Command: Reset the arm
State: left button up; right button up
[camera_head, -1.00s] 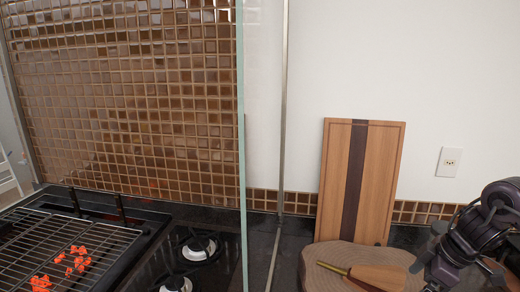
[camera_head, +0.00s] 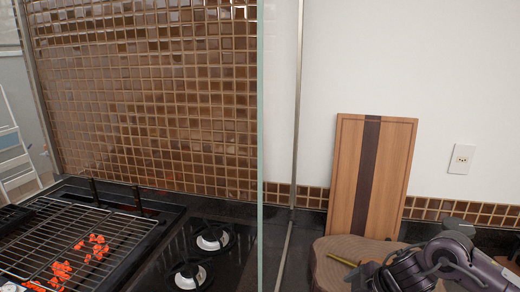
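My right arm (camera_head: 440,262) comes in at the lower right of the head view, low over the dark counter and partly in front of the round wooden board. Its gripper fingers are not clear to see, so I cannot tell whether they are open or shut. My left arm and gripper are out of view. A brush or tool with a brass-coloured shaft (camera_head: 341,258) lies on the round wooden board (camera_head: 328,275); its wooden end is mostly hidden behind my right arm.
A grill rack (camera_head: 110,225) with orange-red pieces (camera_head: 62,270) lies at left. Gas burners (camera_head: 212,240) sit beside it. A glass panel (camera_head: 262,150) separates them from the board side. A striped cutting board (camera_head: 345,180) leans on the wall.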

jog(key=shift+n+t+y, duration=0.5)
jog(key=shift+t+y, duration=0.2)
jog(key=shift+t, duration=0.1)
jog(key=a, duration=0.3)
jog(key=s+a+f, duration=0.1)
jog(key=a, duration=0.2)
jog(key=a+f, duration=0.1)
jog(key=a, duration=0.3)
jog(key=shift+s, duration=0.15)
jog(key=s+a+r+m+t, duration=0.1)
jog(key=s+a+m+t, duration=0.2)
jog(key=a, duration=0.4)
jog(key=s+d+f+m+g+h, duration=0.35)
jog(key=s+d+m, duration=0.3)
jog(key=s, duration=0.25)
jog(key=s+d+f+m+g+h, duration=0.2)
jog(key=s+d+f+m, duration=0.25)
jog(key=s+d, duration=0.4)
notch_tip(320, 180, down, 34)
jog(key=s+g+b, duration=0.2)
jog(key=s+b, duration=0.1)
jog(key=b, duration=0.1)
jog(key=s+d+f+b, duration=0.3)
jog(key=s+f, duration=1.5)
jog(key=f, duration=0.1)
jog(key=shift+d+g, duration=0.15)
jog(key=shift+g, duration=0.2)
jog(key=shift+s, duration=0.35)
jog(key=shift+c, duration=0.4)
